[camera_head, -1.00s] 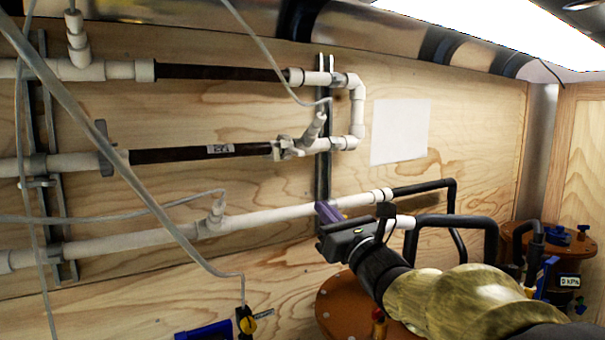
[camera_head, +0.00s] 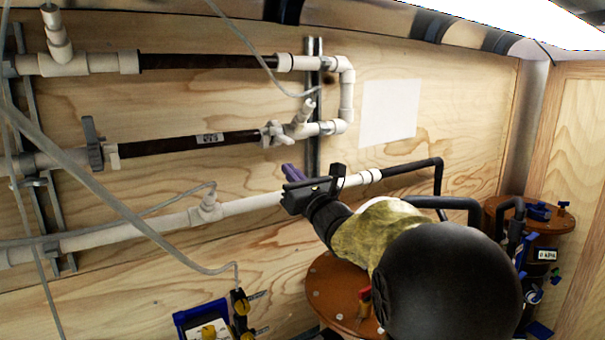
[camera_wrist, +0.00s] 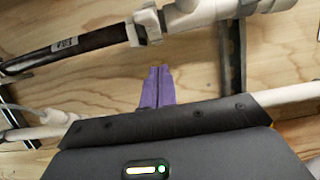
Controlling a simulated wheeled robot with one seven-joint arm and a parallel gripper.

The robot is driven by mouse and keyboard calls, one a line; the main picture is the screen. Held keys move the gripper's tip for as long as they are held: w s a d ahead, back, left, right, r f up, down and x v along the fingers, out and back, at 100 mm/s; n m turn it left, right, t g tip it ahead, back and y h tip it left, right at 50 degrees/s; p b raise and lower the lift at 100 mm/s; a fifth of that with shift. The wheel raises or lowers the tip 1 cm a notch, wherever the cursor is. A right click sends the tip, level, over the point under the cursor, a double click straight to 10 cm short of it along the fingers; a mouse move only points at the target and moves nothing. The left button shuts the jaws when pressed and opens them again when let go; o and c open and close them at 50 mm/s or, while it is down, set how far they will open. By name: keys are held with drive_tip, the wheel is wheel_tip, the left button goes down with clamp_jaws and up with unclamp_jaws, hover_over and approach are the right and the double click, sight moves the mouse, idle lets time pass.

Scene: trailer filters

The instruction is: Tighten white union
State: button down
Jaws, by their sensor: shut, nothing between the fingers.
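White unions and fittings join the pipes on the plywood wall, and I cannot tell for sure which is the task's white union. One white fitting (camera_head: 272,134) sits at the right end of the middle dark pipe; in the wrist view it (camera_wrist: 147,24) is just above the fingertips. Another white collar (camera_head: 371,176) is on the lower white pipe, where a black pipe begins. My gripper (camera_head: 291,172) has purple fingers, shut and empty, pointing up at the wall between the middle and lower pipes. The fingers (camera_wrist: 157,82) touch each other and appear apart from the fitting.
The lower white pipe (camera_head: 140,231) runs behind my gripper. A metal strut (camera_head: 313,150) stands upright behind the pipes. Grey tubes (camera_head: 110,190) cross the left side. A brown filter lid (camera_head: 335,300) is below my arm. White paper (camera_head: 389,112) hangs on the wall.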

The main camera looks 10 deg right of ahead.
sight(281, 136)
wheel_tip(281, 136, up, 4)
drive_tip(key=p, duration=0.3)
